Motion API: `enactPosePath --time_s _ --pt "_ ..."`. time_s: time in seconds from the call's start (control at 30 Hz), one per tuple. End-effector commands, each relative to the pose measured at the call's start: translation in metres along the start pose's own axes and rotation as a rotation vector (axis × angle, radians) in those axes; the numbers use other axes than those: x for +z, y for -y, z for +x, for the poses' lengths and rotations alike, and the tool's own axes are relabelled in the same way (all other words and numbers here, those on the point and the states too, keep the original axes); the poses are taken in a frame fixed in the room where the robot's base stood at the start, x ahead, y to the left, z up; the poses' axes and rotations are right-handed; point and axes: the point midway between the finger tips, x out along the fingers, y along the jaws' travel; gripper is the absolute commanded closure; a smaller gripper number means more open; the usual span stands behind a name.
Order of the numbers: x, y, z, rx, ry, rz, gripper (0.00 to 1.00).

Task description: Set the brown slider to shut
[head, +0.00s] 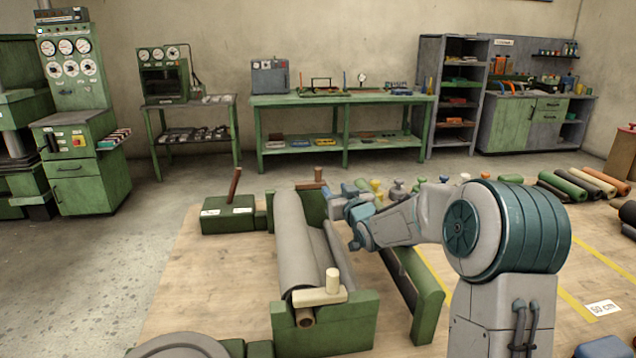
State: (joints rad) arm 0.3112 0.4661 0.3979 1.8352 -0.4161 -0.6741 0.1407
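The brown slider (312,184), a flat block with an upright knob, sits at the top of the far green end plate of the roll cradle (345,325). Whether it is open or shut is too small to tell. A large grey sheet roll (298,245) lies in the cradle. A cream slider (320,293) of like shape lies across the near end, over the roll's brown core end. My gripper (345,218) is over the cradle's right side near the far end, to the right of and nearer than the brown slider, apparently apart from it. Its fingers are too small and overlapped to read.
A green box (228,219) with a tilted brown lever (234,184) and white labels stands left of the cradle. A green rack (428,300) stands to its right, partly behind my arm. Several coloured knobs (376,187) lie behind my gripper.

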Motion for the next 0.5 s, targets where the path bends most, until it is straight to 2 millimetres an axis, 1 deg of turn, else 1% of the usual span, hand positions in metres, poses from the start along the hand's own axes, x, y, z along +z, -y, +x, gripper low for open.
enactPosePath --time_s 0.03,0.17,0.27,0.5 --pt "0.002 -0.001 0.003 -0.003 -0.012 0.004 0.61" --pt "0.0 -0.001 0.009 -0.007 -0.025 0.007 0.61" --pt "0.0 0.0 0.02 -0.008 -0.023 0.007 0.61" --pt "-0.001 0.0 0.059 -0.007 -0.021 0.007 0.61"
